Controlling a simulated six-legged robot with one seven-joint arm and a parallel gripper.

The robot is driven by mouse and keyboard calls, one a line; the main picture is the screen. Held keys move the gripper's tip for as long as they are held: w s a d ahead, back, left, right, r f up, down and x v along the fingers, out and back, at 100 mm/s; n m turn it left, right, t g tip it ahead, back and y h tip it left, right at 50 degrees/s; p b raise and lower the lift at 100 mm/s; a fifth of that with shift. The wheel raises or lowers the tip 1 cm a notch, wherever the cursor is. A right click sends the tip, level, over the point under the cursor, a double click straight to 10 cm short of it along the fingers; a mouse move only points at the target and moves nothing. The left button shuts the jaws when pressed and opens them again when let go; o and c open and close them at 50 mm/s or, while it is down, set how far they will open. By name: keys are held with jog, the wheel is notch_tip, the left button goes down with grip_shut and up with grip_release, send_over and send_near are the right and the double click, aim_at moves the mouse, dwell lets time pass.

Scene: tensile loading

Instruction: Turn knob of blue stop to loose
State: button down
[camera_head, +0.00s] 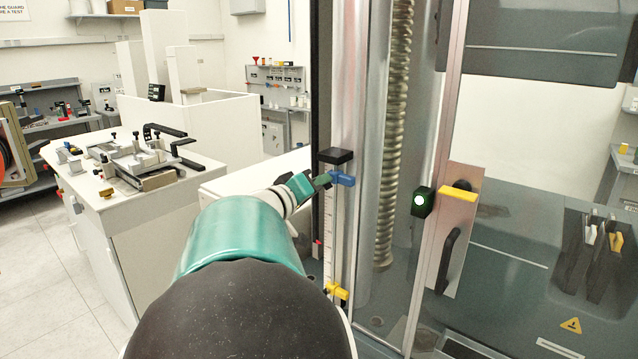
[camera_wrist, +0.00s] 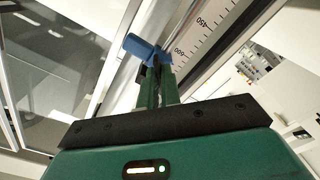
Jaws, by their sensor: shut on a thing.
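The blue stop (camera_head: 343,179) sits near the top of the upright scale rail, just under a black end block. It also shows in the wrist view (camera_wrist: 145,50), beside the printed scale. My gripper (camera_head: 322,181) reaches it from the left in the head view. In the wrist view, my gripper's fingers (camera_wrist: 158,75) are shut at the blue stop, on a small dark part that looks like its knob (camera_wrist: 148,73). The fingers hide most of the knob, so its setting cannot be told.
A yellow stop (camera_head: 337,291) sits low on the same scale rail (camera_head: 329,235). A bench with a fixture (camera_head: 135,160) stands at left.

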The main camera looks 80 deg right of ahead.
jog(key=n, duration=0.8)
jog(key=shift+f+n, duration=0.1)
jog(key=shift+n, duration=0.2)
dwell(0.4)
jog(key=c, duration=1.6)
grip_release()
jog(key=shift+w+a, duration=0.1)
jog(key=shift+a, duration=0.05)
jog(key=v, duration=1.3)
jog(key=shift+w+a, duration=0.15)
jog(key=shift+a, duration=0.1)
